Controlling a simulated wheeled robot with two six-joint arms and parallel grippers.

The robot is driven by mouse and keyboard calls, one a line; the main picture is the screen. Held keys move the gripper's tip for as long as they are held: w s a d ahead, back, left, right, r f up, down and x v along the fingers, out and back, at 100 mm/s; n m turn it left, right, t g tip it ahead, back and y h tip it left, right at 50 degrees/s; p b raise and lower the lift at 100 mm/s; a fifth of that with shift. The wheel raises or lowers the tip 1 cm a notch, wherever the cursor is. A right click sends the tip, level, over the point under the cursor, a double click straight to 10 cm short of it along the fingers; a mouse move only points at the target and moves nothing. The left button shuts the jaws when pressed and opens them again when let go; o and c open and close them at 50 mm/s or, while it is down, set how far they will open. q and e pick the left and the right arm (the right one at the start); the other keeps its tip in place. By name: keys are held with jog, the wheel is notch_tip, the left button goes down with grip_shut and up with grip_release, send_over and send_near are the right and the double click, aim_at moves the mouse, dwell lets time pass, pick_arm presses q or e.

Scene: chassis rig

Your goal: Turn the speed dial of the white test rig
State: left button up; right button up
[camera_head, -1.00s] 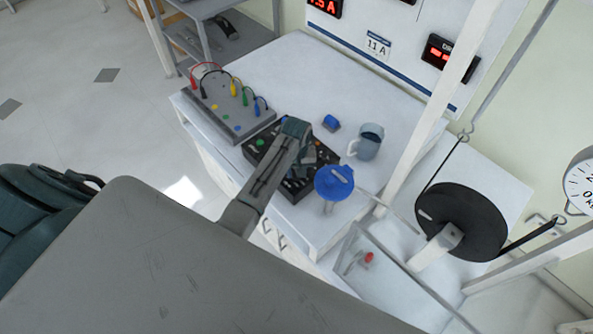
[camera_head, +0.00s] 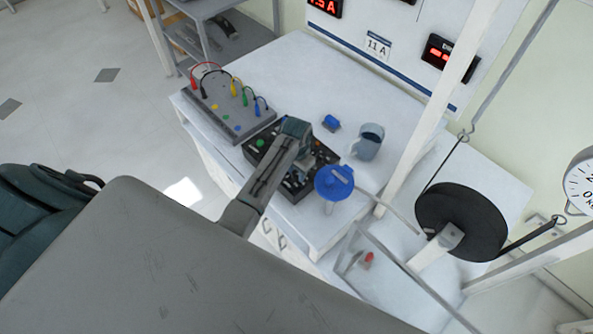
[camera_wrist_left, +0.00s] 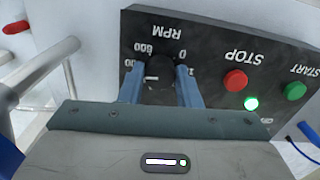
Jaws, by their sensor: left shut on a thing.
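The speed dial (camera_wrist_left: 158,72) is a black round knob with a white mark, on a black control panel (camera_wrist_left: 215,50) lettered RPM. The lettering is upside down in the left wrist view. My left gripper (camera_wrist_left: 160,90) has its two blue-grey fingers on either side of the knob and is shut on it. In the head view my left gripper (camera_head: 304,163) is over the panel (camera_head: 262,147), and my forearm hides the dial. My right gripper is in neither view.
A red STOP button (camera_wrist_left: 235,80), a lit green lamp (camera_wrist_left: 251,104) and a green START button (camera_wrist_left: 296,90) sit beside the dial. A blue-topped part (camera_head: 334,183) stands close right of my gripper. A mug (camera_head: 367,142) and a cabled grey box (camera_head: 229,105) stand nearby.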

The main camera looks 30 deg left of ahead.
aim_at(297, 172)
pick_arm(q)
jog(key=shift+w+r+m, duration=0.1)
jog(key=shift+m, duration=0.3)
jog(key=o, duration=1)
jog(key=shift+r+b, duration=1.55)
jog(key=shift+r, duration=3.85)
